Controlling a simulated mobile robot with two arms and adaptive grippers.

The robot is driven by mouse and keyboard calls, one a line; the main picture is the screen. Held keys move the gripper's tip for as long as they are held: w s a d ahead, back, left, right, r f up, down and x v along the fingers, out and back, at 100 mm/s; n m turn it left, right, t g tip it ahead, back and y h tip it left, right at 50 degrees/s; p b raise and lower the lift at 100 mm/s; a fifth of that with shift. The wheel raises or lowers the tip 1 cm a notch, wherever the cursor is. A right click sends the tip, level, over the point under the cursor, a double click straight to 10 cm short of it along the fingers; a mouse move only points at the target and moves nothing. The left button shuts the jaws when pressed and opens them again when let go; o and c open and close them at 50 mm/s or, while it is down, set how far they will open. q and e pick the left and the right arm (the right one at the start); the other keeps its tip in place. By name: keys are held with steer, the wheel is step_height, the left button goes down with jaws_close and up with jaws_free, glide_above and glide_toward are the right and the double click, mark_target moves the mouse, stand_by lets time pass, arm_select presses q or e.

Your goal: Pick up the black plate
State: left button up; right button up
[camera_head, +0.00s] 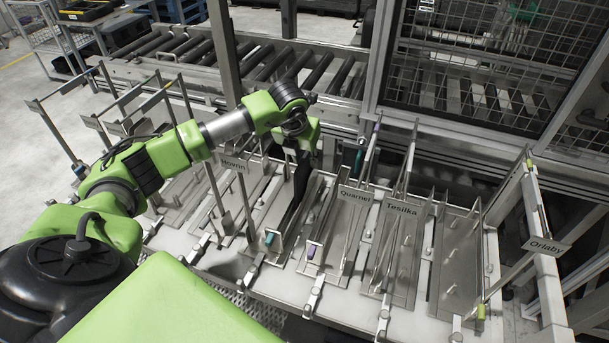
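My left arm comes in from the left and reaches over the rack of metal fixtures. Its dark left gripper (300,174) points down between the fixtures, right of the sign that seems to read "Hovrin". Its fingers are small and dark, and I cannot tell whether they are open or shut. A long, narrow dark shape (288,214) runs down from the gripper toward the teal-tipped end of a fixture. It may be the black plate, but it merges with the gripper, so I cannot tell whether they touch. My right gripper is out of view.
Fixtures with upright metal posts stand close around the gripper on the pale bench (262,285). Signs read Quarnel (355,195), Tesilka (401,208) and Orlaby (546,245). A roller conveyor (260,62) and a mesh cage (480,70) stand behind. Open floor lies at left.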

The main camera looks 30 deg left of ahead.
arm_select(q)
steer(key=shift+f+b, duration=0.25)
steer(key=shift+b, duration=0.15)
stand_by(0.4)
jaws_close()
